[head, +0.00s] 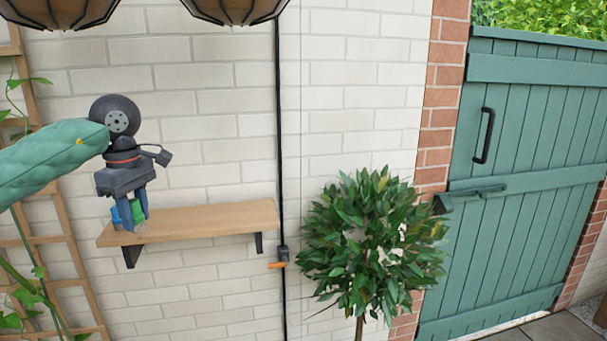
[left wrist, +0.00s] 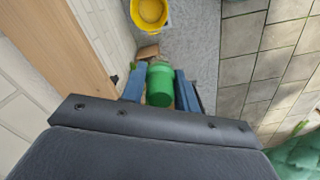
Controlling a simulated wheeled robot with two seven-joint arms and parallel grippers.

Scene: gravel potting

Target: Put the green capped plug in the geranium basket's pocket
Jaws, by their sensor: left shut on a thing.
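The green capped plug (head: 137,209) is between the blue fingers of my left gripper (head: 131,219), which is shut on it. The undersides of two hanging baskets show at the top edge of the head view, one at left (head: 58,12) and one in the middle (head: 234,9). Their pockets and plants are out of frame, so I cannot tell which holds geraniums. My right gripper is not in view.
A wooden wall shelf (head: 205,220) is bare where visible, just behind and right of the left gripper. A trellis (head: 62,240) stands at left, a leafy bush (head: 370,245) and a green gate (head: 520,190) at right. A yellow bucket (left wrist: 150,14) is on the ground.

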